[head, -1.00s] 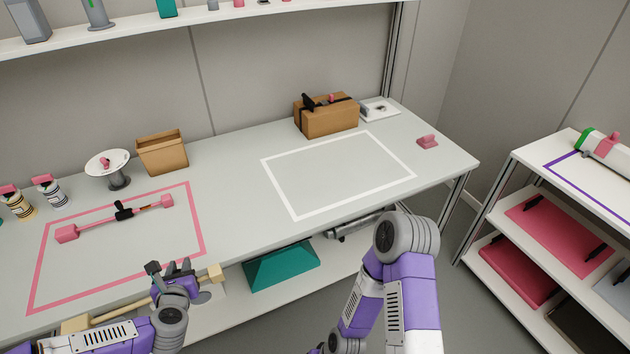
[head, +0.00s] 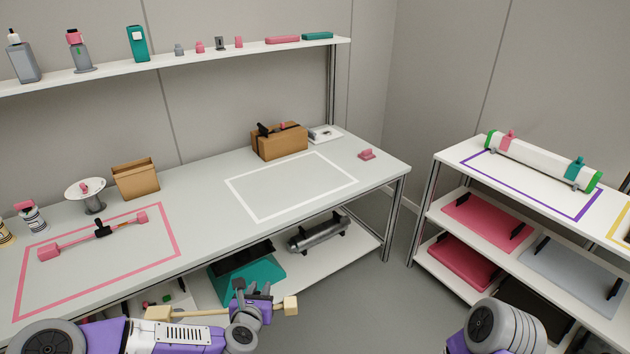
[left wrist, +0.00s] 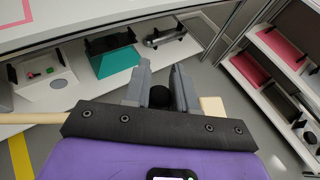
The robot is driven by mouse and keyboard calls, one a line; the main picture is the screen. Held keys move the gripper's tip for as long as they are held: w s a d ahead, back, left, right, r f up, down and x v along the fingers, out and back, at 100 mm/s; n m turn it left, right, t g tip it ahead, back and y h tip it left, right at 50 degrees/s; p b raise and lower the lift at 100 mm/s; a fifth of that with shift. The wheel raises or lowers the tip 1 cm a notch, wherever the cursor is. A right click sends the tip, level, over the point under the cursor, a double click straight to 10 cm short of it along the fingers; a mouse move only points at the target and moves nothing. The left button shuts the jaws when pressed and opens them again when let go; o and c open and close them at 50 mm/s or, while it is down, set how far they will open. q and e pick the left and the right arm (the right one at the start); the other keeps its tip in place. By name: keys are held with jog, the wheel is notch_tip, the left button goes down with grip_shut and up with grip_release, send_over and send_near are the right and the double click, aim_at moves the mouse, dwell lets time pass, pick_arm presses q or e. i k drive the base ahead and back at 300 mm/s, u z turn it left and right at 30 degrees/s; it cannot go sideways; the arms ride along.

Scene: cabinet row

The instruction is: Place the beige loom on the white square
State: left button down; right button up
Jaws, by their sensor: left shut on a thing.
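The beige loom (head: 290,305) is a long rod with beige block ends. My left gripper (head: 248,303) is shut on it near its middle, in front of the table's front edge. In the left wrist view the jaws (left wrist: 158,88) close around a black part, with the beige rod (left wrist: 33,118) coming out on the left and a beige end on the right. The white square (head: 243,200) is a bare outline on the table's right half, beyond and above the gripper in the head view. My right gripper is out of view.
A pink loom (head: 72,243) lies in the pink square (head: 170,232). A teal bin (head: 262,275) is under the table. A shelf unit (head: 430,203) stands at right.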

aim_at(290, 171)
jog(key=z, duration=0.8)
jog(key=i, duration=2.7)
jog(key=u, duration=1.6)
jog(key=i, duration=0.5)
jog(key=u, duration=0.45)
